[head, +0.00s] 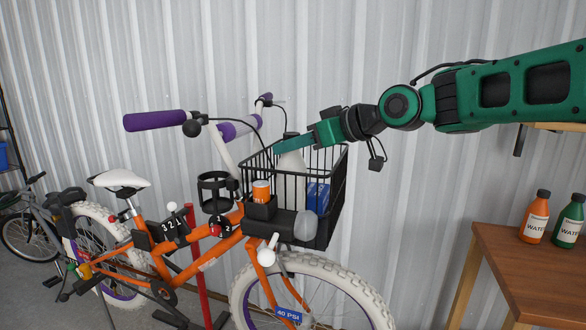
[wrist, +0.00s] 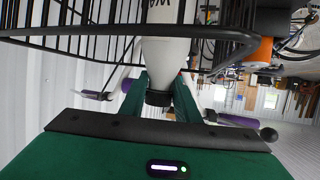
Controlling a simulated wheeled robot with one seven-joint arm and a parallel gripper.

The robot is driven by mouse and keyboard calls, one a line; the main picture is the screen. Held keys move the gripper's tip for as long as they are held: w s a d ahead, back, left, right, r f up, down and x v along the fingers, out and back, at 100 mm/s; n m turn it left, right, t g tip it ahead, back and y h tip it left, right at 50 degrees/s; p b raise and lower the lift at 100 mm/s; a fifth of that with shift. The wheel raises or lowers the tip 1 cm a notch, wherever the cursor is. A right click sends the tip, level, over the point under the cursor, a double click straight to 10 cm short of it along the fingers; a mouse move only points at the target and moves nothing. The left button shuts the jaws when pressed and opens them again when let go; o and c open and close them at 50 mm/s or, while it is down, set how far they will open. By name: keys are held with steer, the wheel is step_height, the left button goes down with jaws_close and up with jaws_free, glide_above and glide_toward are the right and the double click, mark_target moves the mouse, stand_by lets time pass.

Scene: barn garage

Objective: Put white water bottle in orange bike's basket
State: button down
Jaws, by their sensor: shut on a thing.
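The orange bike (head: 215,257) stands against the wall, with a black wire basket (head: 334,212) at its handlebar. The white water bottle (head: 291,163) is upright within the basket's outline, seen partly through the bars. My gripper (head: 290,143) reaches in from the right above the basket and is shut on the bottle's neck. In the wrist view my gripper's fingers (wrist: 160,88) flank the neck of the white bottle (wrist: 167,58), whose dark cap shows between them. The basket's rim (wrist: 225,48) crosses beside the bottle there. Whether the bottle's base touches the basket floor is hidden.
A blue box (head: 318,196) is inside the basket at right. Purple handlebar grips (head: 156,121) are at left. A wooden table (head: 530,265) at right holds orange (head: 534,218) and green (head: 569,222) bottles.

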mark_target(301, 159)
steer(key=shift+f, duration=1.95)
steer(key=c, duration=1.3)
jaws_free()
steer(key=v, duration=1.2)
steer(key=shift+s, duration=0.1)
